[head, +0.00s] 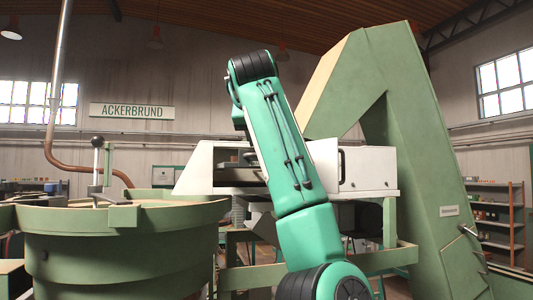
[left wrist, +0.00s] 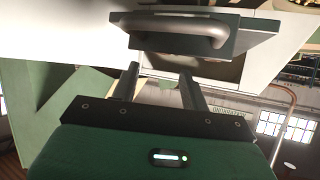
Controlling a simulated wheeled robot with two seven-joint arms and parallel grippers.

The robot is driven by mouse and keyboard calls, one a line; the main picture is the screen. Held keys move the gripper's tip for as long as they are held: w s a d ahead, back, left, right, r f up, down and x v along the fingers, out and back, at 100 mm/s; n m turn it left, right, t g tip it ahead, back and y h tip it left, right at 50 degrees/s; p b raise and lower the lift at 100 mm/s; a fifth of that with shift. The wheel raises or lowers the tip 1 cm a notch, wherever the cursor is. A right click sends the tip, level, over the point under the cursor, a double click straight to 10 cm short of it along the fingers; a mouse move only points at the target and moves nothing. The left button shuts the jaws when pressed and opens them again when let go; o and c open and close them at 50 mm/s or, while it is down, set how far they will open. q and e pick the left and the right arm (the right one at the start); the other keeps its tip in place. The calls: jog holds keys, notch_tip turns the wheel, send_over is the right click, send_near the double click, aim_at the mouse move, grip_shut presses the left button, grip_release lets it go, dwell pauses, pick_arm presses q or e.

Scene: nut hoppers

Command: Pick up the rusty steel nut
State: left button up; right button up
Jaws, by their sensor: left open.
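No rusty steel nut can be made out in either view. In the left wrist view my left gripper (left wrist: 159,72) is open, its two dark fingers apart with nothing between them. Just beyond the fingertips is a dark green-grey panel (left wrist: 255,26) with a thick grey bar handle (left wrist: 180,28), set against a white housing. The fingers look apart from the handle. In the head view a green arm of mine rises through the middle, and its gripper is hidden. My right gripper is not in view.
A white housing (head: 368,167) with an open front stands behind my arm. A large round green hopper bowl (head: 120,245) with a lever (head: 97,160) is at left. A tall green inclined conveyor frame (head: 425,150) stands at right. Shelves (head: 497,215) are at far right.

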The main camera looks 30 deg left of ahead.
pick_arm(q)
jog(key=p+x, duration=0.1)
jog(key=x, duration=0.2)
jog(key=shift+w+a, duration=0.15)
jog(key=shift+a, duration=0.1)
jog(key=p+x, duration=0.3)
jog(key=shift+a, duration=0.1)
jog(key=shift+w+a+f, duration=0.25)
jog(key=shift+w+f, duration=0.1)
jog(key=shift+w, duration=0.1)
jog(key=shift+s+d, duration=0.1)
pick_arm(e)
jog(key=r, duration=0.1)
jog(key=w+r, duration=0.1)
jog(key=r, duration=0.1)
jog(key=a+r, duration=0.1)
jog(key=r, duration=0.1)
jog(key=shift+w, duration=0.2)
pick_arm(q)
jog(key=shift+c, duration=1.1)
grip_shut()
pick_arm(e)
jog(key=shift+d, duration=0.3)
pick_arm(q)
jog(key=shift+r, duration=0.15)
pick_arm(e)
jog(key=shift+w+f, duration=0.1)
